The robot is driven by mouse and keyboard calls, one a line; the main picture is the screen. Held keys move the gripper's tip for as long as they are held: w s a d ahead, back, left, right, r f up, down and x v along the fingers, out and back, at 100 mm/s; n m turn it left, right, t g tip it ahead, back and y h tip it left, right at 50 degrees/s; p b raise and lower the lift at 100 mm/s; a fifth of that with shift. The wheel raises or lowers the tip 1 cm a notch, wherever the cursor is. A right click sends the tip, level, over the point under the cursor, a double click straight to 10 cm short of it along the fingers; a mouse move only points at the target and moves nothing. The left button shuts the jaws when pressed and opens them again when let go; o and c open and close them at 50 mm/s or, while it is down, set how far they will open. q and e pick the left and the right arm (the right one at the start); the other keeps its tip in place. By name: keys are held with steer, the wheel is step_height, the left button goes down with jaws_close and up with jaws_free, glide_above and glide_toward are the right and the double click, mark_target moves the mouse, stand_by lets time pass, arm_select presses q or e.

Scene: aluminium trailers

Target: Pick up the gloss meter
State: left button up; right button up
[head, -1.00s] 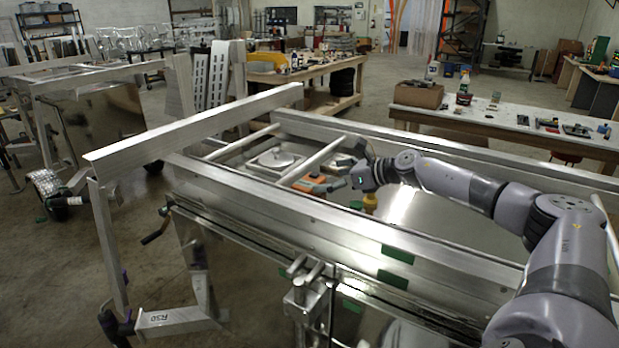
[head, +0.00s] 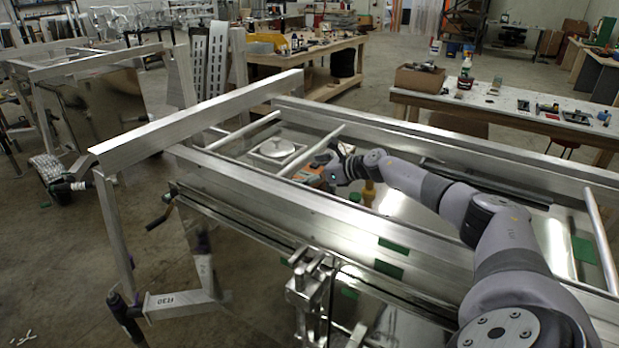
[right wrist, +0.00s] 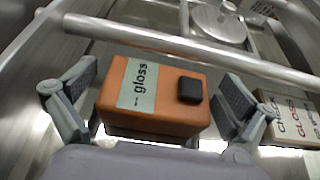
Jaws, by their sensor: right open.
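The gloss meter (right wrist: 155,98) is an orange box with a pale label reading "gloss" and a dark square button on top. In the right wrist view it sits between the two spread fingers of my right gripper (right wrist: 158,88), with room beside each finger. In the head view the meter (head: 309,174) shows as a small orange patch on the trailer bed, partly hidden by my right gripper (head: 328,167). My right gripper is open and not closed on anything. My left gripper is not in view.
A metal crossbar (right wrist: 190,48) runs just beyond the meter. Past it is a round metal disc (right wrist: 217,22) in a tray. A pale box (right wrist: 292,122) with "check gloss" lettering lies right of the gripper. A yellow object (head: 368,192) stands under my right arm. Trailer rails (head: 290,215) border the bed.

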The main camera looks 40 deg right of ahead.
steer(key=c, duration=1.3)
steer(key=shift+r, duration=0.1)
